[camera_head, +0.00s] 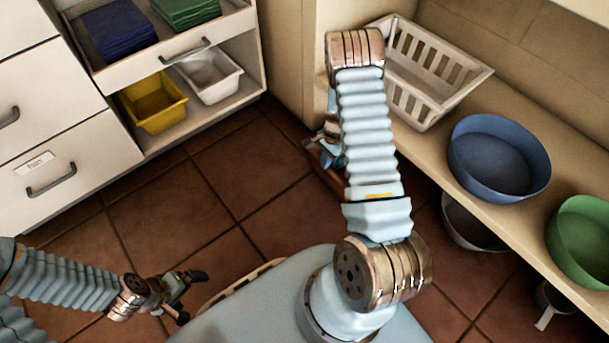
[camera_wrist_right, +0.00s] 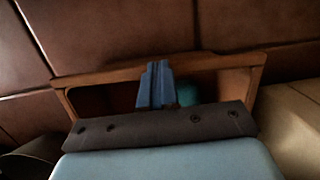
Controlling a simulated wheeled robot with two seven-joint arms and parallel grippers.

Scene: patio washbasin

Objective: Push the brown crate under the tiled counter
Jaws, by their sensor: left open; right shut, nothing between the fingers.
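The brown crate shows in the right wrist view as a wooden rim (camera_wrist_right: 215,61) around a dark inside, with a teal round thing (camera_wrist_right: 197,90) in it. In the head view only a brown sliver of it (camera_head: 332,178) shows on the floor beside my right arm; the arm hides the rest. My right gripper (camera_wrist_right: 157,72) is shut and empty, its blue fingers over the crate's opening and reaching its far rim; contact is unclear. The counter (camera_head: 437,150) runs along the right of the head view. My left gripper (camera_head: 190,292) is open and empty at lower left.
A white basket (camera_head: 408,105), a blue bowl (camera_head: 500,165) and a green bowl (camera_head: 585,240) stand on the counter. A pot (camera_head: 468,225) and a mug (camera_head: 548,312) are below it. A drawer cabinet (camera_head: 65,165) and shelves with bins stand left. Tiled floor between is clear.

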